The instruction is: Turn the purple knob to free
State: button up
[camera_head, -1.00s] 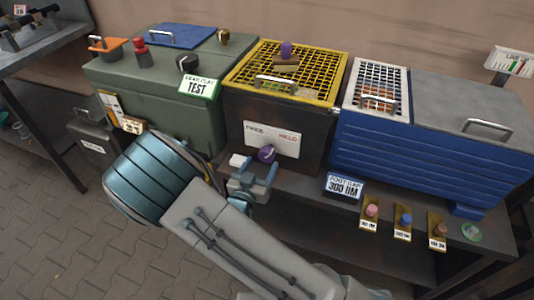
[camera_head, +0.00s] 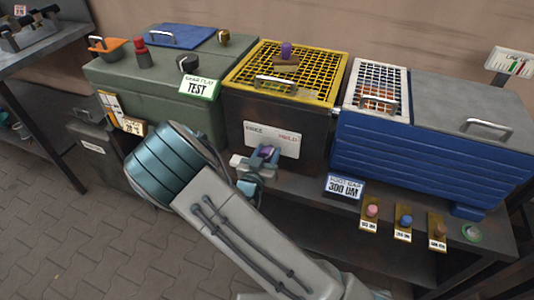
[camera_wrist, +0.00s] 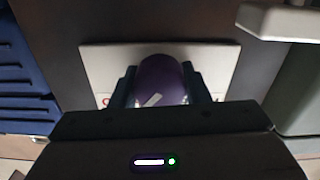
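The purple knob (camera_head: 267,152) sits on a white plate (camera_head: 287,141) on the front of the dark box with the yellow grate. The plate has dark lettering at the left, apparently FREE, and red lettering, HELD, at the right. My gripper (camera_head: 264,155) is at the knob, with one finger on each side of it. In the wrist view, the knob (camera_wrist: 160,80) lies between the fingers (camera_wrist: 160,88) and a short white mark shows on it. The fingers look very close to its sides. I cannot tell whether they press on it.
A white block (camera_head: 239,160) juts out just left of the knob. A green cabinet (camera_head: 150,95) stands left, a blue chest (camera_head: 425,150) right. Another purple knob (camera_head: 287,49) tops the yellow grate (camera_head: 300,72). Small coloured knobs (camera_head: 404,220) line the shelf at the right.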

jog(key=shift+n, duration=0.4)
jog(key=n+p, duration=0.1)
jog(key=n, duration=0.1)
jog(key=shift+r+n+p, duration=0.1)
jog(key=shift+n+p, duration=0.25)
jog(key=shift+n, duration=0.05)
jog(key=n+p, duration=0.1)
jog(key=n, duration=0.3)
jog(key=shift+a+n+p, duration=0.1)
jog(key=shift+n+p, duration=0.2)
jog(key=shift+p, duration=0.1)
jog(key=n+p, duration=0.1)
jog(key=n, duration=0.2)
jog(key=shift+n, duration=0.3)
jog(key=shift+f+n+p, duration=0.2)
jog(key=shift+n+p, duration=0.55)
jog(key=shift+n, duration=1.25)
jog(key=o, duration=1)
jog(key=v, duration=1.4)
jog(key=shift+w, duration=0.1)
